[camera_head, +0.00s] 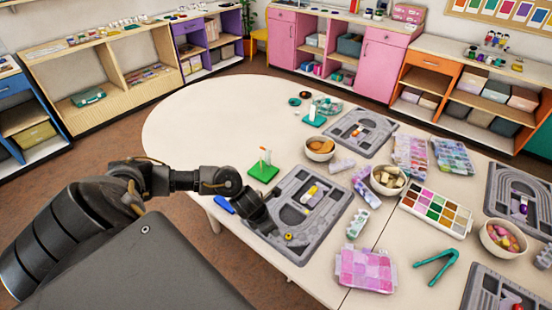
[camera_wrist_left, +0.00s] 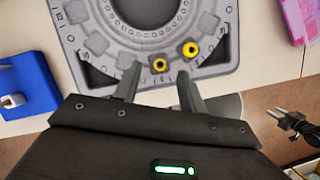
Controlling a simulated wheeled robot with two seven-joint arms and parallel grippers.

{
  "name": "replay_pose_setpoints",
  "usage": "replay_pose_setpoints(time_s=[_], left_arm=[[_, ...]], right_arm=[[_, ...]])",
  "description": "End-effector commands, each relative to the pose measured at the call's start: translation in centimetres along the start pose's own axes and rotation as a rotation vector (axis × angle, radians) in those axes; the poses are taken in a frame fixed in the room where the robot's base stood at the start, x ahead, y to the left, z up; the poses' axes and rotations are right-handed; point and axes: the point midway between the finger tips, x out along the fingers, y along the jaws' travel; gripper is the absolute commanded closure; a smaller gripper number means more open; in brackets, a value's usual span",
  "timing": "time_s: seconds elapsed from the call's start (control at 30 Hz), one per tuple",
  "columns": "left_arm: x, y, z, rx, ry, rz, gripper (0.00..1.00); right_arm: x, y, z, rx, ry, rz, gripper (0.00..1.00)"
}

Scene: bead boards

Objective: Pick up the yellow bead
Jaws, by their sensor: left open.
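Two yellow ring beads lie on the grey bead board (camera_head: 325,222), close together near its edge. In the left wrist view, one yellow bead (camera_wrist_left: 159,65) is just beyond the gap between my fingertips. The other yellow bead (camera_wrist_left: 190,49) is slightly farther and to the right. In the head view only one yellow bead (camera_head: 288,236) shows clearly, right of my left gripper (camera_head: 267,224); the gripper may hide the other. My left gripper is open and empty, with its fingers (camera_wrist_left: 160,88) over the board's edge.
A blue object (camera_wrist_left: 27,85) lies left of the board. A green pegged base (camera_head: 263,173) stands behind it. Bowls (camera_head: 320,149), a paint palette (camera_head: 436,209), a pink tray (camera_head: 365,270) and green tongs (camera_head: 437,265) lie to the right. The table's back left is clear.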

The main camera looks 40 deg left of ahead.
Motion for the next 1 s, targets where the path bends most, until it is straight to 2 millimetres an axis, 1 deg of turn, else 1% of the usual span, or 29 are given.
replay_pose_setpoints(time_s=[0.03,0.07,0.1,0.2,0.3,0.47,0.5,0.8,1.0], left_arm=[[0.6,-0.2,-0.1,-0.004,0.003,-0.002,0.59],[1.1,-0.2,-0.2,-0.005,0.003,-0.001,0.59],[1.7,-0.2,-0.1,-0.004,0.002,-0.001,0.59],[2.7,-0.1,-0.1,-0.002,0.001,0.001,0.59],[3.1,-0.1,-0.1,-0.001,0.0,0.001,0.59],[3.1,-0.1,-0.1,-0.001,-0.001,0.001,0.59],[3.1,-0.1,-0.1,-0.001,-0.001,0.001,0.6],[3.1,-0.1,-0.1,0.0,-0.001,0.001,0.99],[3.1,-0.1,-0.1,0.0,-0.001,0.001,1.0]], right_arm=[[-0.6,0.0,-0.1,0.0,0.0,0.0,0.64],[-0.7,0.1,-0.1,0.0,0.0,0.001,0.64],[-0.6,0.1,-0.1,0.0,0.0,0.001,0.64],[-0.7,0.2,-0.1,0.0,0.0,0.002,0.64],[-0.7,0.3,0.0,-0.001,-0.001,0.003,0.64],[-0.7,0.5,0.0,-0.002,-0.001,0.006,0.64],[-0.7,0.5,0.0,-0.002,-0.001,0.006,0.64],[-0.7,0.6,0.0,-0.002,-0.001,0.007,0.64],[-0.7,0.6,0.0,-0.002,-0.001,0.006,0.64]])
